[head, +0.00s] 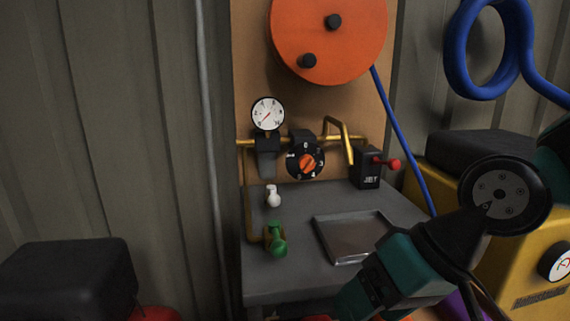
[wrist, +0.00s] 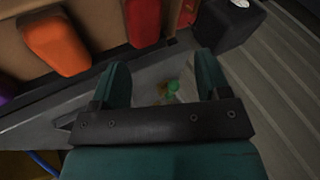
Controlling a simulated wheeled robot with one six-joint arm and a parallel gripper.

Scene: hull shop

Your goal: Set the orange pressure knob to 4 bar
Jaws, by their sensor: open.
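The orange pressure knob (head: 307,163) sits on a black round dial with small white numbers, on the panel above the grey bench. Its bar is tilted, running lower left to upper right; which number it points at is too small to tell. The white pressure gauge (head: 267,113) is up and left of it, its red needle slanted toward the lower left. In the wrist view my gripper (wrist: 160,80) is open, with nothing between its fingers, and points down toward the bench's lower area. The knob is not in that view. In the head view my arm is at lower right, well apart from the knob.
A green valve handle (head: 277,241) and a white one (head: 273,196) stand on the bench (head: 290,290) beside a shallow tray (head: 322,245). A black box marked JET (head: 369,168) has a red lever. Brass pipes flank the knob. A blue hose (head: 400,135) hangs at right.

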